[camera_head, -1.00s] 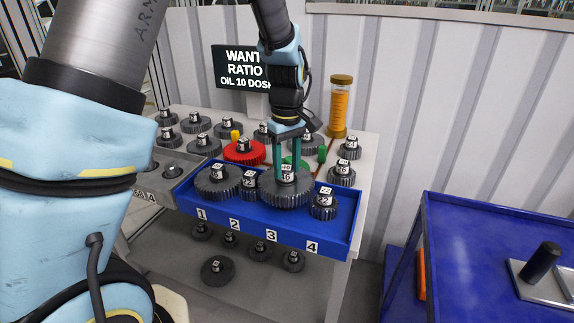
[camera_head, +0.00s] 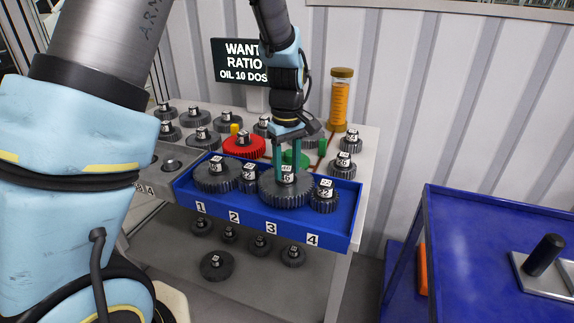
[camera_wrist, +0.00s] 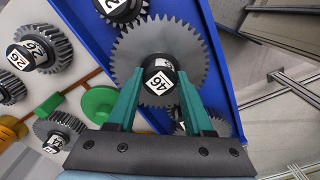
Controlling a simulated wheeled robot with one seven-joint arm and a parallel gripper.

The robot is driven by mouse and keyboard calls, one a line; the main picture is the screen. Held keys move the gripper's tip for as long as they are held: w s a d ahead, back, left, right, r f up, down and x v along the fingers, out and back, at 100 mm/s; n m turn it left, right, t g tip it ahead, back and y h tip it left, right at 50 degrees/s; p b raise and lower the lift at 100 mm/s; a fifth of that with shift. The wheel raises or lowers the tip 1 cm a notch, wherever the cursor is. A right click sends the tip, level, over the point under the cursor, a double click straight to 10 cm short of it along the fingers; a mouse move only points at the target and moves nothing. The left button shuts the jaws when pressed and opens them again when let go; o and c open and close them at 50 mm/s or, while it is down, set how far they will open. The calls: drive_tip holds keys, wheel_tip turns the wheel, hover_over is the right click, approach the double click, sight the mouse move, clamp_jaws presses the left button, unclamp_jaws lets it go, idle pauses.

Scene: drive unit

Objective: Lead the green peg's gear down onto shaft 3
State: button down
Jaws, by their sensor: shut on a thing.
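My gripper (camera_head: 288,174) is shut on the hub of a large dark grey gear (camera_head: 287,190), labelled 46 in the wrist view (camera_wrist: 178,52). The gear is level, low in the blue tray (camera_head: 245,218) behind the printed 3. Shaft 3 is hidden under it; I cannot tell whether the gear rests fully down. Beside it stand a small gear (camera_head: 248,180) behind the 2 and another small gear (camera_head: 324,197) behind the 4. A large gear (camera_head: 216,178) stands behind the 1.
An orange-filled cylinder (camera_head: 341,100) stands at the back right. A sign (camera_head: 238,62) stands behind. A blue cart (camera_head: 470,235) is at the right.

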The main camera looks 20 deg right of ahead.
drive_tip(key=shift+f+b, duration=0.35)
drive_tip(key=shift+f, duration=0.35)
drive_tip(key=c, duration=0.5)
unclamp_jaws()
drive_tip(key=shift+c, duration=0.2)
drive_tip(key=o, duration=0.3)
drive_tip(key=shift+f, duration=0.15)
